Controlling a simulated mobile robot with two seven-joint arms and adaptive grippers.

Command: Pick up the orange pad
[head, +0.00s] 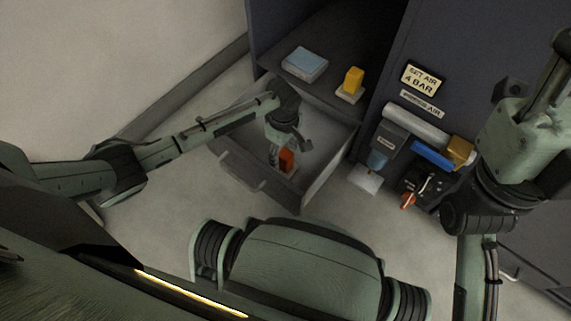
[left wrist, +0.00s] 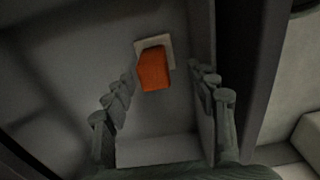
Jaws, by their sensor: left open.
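The orange pad (head: 287,160) stands on a small pale base inside an open drawer (head: 325,172). In the left wrist view the pad (left wrist: 154,70) lies ahead of the fingertips, between their lines, with its pale base (left wrist: 165,43) behind it. My left gripper (head: 284,157) reaches down into the drawer; its fingers are apart on either side of the pad in the wrist view (left wrist: 163,84), and nothing is held. The gripper partly hides the pad in the head view. My right arm shows at the right, but its gripper is not visible.
The drawer walls stand close around my left gripper. A blue pad (head: 305,62) and a yellow block (head: 353,80) on a pale base sit on the shelf above. A dark cabinet panel (head: 450,40) with labels, a cylinder and a blue part (head: 432,154) stands right of the drawer.

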